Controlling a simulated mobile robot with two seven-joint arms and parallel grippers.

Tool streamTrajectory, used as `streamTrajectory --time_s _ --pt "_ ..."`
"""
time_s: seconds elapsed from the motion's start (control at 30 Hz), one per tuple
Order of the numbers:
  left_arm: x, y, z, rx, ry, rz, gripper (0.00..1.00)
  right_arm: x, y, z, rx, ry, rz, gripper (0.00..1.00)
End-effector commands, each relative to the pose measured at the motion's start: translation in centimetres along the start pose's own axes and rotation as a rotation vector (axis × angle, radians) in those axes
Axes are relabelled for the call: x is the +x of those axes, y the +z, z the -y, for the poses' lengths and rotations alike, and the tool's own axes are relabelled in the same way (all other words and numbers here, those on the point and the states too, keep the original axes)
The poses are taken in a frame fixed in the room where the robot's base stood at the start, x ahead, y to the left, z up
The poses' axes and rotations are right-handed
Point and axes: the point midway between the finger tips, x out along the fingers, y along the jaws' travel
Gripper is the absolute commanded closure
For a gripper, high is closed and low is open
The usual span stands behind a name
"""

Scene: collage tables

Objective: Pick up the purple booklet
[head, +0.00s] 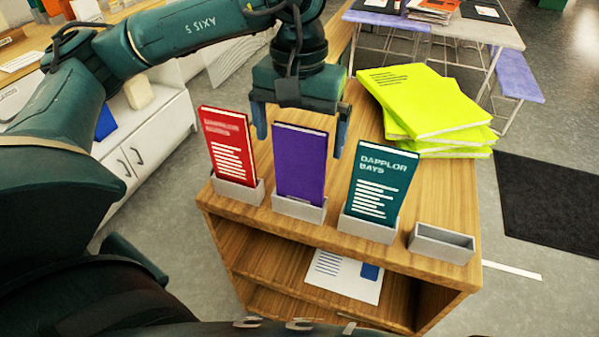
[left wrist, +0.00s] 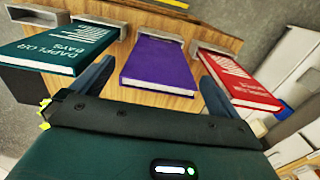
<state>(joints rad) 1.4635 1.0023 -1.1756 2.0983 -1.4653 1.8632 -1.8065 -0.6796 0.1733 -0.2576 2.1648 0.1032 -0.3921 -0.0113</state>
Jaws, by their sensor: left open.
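The purple booklet (head: 300,165) stands upright in a small grey holder (head: 299,208) on the wooden shelf unit, between a red booklet and a teal one. In the left wrist view the purple booklet (left wrist: 160,65) lies between the two blue-grey fingers. My left gripper (head: 299,138) is open, coming from above and behind, with one finger on each side of the booklet's upper part. A gap shows on both sides, so it does not grip the booklet. My right gripper is not in view.
The red booklet (head: 230,145) and teal booklet (head: 378,185) stand close on either side in their own holders. An empty grey holder (head: 441,243) is at the right. Yellow-green books (head: 425,105) lie stacked behind. A printed sheet (head: 343,277) lies on the lower shelf.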

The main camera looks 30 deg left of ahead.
Motion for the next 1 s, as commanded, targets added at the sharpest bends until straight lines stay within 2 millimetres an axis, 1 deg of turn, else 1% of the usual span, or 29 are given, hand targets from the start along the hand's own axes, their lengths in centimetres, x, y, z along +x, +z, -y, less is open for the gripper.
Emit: streamTrajectory --time_s 0.1,0.2,0.3,0.47,0.57,1.0 --pt "1.9 0.0 0.1 -0.002 -0.002 0.003 0.00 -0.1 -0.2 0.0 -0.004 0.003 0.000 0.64" --pt "2.9 0.0 0.1 -0.002 0.000 0.002 0.00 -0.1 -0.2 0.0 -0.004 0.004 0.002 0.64" --pt "3.3 0.0 0.1 -0.002 0.000 -0.001 0.00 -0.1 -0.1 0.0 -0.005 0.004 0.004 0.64" --pt "3.3 0.0 0.1 -0.002 0.001 -0.001 0.00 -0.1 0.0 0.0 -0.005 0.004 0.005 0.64" --pt "3.3 0.0 0.1 -0.002 0.001 0.000 0.07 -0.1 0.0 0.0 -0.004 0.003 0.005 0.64" --pt "3.2 0.0 0.1 -0.002 0.001 0.000 0.43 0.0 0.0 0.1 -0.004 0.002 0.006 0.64"
